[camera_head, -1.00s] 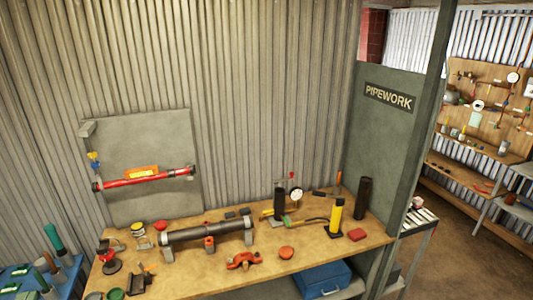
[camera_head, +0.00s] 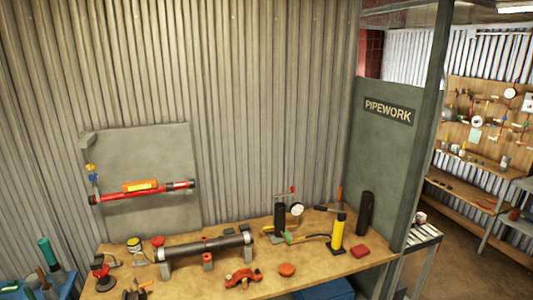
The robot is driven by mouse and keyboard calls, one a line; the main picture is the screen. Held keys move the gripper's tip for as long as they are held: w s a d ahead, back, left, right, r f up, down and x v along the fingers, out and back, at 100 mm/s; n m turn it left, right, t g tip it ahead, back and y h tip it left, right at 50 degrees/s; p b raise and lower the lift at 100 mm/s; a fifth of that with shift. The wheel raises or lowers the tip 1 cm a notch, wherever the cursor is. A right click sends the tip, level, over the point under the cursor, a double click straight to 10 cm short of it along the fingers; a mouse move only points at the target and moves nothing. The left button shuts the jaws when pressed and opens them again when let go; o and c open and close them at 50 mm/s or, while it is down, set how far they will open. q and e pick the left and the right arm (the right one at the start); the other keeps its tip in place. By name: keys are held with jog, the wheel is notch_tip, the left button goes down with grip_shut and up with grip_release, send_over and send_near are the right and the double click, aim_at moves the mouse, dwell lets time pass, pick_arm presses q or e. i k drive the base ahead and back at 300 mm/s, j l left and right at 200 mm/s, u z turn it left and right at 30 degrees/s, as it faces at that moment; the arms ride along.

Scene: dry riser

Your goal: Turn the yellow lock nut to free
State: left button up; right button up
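A small yellow part (camera_head: 90,167) sits above a blue part (camera_head: 92,177) at the left end of a red pipe (camera_head: 140,192). The pipe runs across a grey panel (camera_head: 150,222) on the corrugated wall. The yellow part may be the lock nut; it is too small to tell its shape or how it is turned. An orange and yellow label (camera_head: 140,185) sits on the pipe. Neither of my grippers is in view.
A wooden bench (camera_head: 325,265) stands below the panel. It holds a dark pipe on supports (camera_head: 205,246), an orange clamp (camera_head: 243,278), a yellow cylinder (camera_head: 337,232) and a gauge (camera_head: 297,209). A grey partition marked PIPEWORK (camera_head: 375,160) stands at right.

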aim_at(92, 167)
jog(key=u, duration=1.25)
jog(key=i+j+z, duration=0.65)
jog(key=i+j, duration=0.2)
